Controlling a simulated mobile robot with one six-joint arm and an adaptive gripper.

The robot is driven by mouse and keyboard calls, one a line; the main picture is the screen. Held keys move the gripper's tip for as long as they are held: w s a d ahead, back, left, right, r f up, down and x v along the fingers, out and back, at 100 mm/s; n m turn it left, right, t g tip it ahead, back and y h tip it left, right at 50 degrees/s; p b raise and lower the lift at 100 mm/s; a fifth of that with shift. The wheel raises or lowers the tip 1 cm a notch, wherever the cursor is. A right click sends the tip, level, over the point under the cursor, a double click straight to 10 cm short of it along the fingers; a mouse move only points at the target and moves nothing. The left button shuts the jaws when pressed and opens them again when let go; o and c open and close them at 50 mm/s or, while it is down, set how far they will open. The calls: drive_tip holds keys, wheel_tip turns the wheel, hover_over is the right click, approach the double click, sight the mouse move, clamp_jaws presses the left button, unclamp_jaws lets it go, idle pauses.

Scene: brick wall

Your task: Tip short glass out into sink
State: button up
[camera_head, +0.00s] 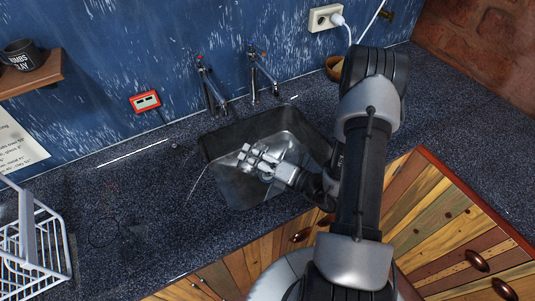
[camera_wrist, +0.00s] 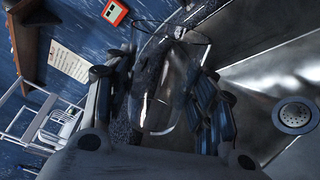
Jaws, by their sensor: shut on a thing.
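My gripper (camera_head: 258,160) is low over the sink, with its fingers pointing left in the head view. In the wrist view, my gripper (camera_wrist: 164,100) is shut on the clear short glass (camera_wrist: 160,88), one finger on each side of it. The glass is see-through and hard to make out in the head view. I cannot tell its exact tilt or whether anything is in it. The dark metal sink (camera_head: 300,127) is set into the counter, and its shiny inside (camera_wrist: 275,65) fills the right of the wrist view.
Two taps (camera_head: 210,88) (camera_head: 262,72) stand behind the sink. A white wire rack (camera_head: 35,245) is on the counter at lower left. A dark mug (camera_head: 20,55) sits on a wall shelf. A bowl (camera_head: 334,69) stands behind my arm. The counter left of the sink is mostly clear.

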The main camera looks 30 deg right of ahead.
sight(246, 164)
drive_tip(key=shift+r+n+b, duration=0.3)
drive_tip(key=shift+r+n, duration=0.25)
drive_tip(key=shift+n, duration=0.55)
drive_tip(key=shift+f+n+t+b, duration=0.3)
drive_tip(key=shift+f+n+b, duration=0.5)
drive_tip(key=shift+b, duration=0.45)
drive_tip(key=a+r+n, duration=0.1)
drive_tip(key=s+r+n, duration=0.1)
drive_tip(key=shift+a+n+h+b, duration=0.3)
drive_tip(key=shift+a+n+b, duration=0.05)
drive_tip(key=shift+a+n, duration=0.05)
drive_tip(key=shift+s+a+r+n+t, duration=0.2)
drive_tip(key=shift+a+r+n+t, duration=0.15)
drive_tip(key=shift+n, duration=0.55)
drive_tip(key=shift+s+a+n, duration=0.1)
drive_tip(key=shift+a+n, duration=0.05)
drive_tip(key=shift+n, duration=0.25)
drive_tip(key=shift+s+a+f+n, duration=0.1)
drive_tip(key=shift+a+f+n, duration=0.2)
drive_tip(key=shift+n, duration=0.5)
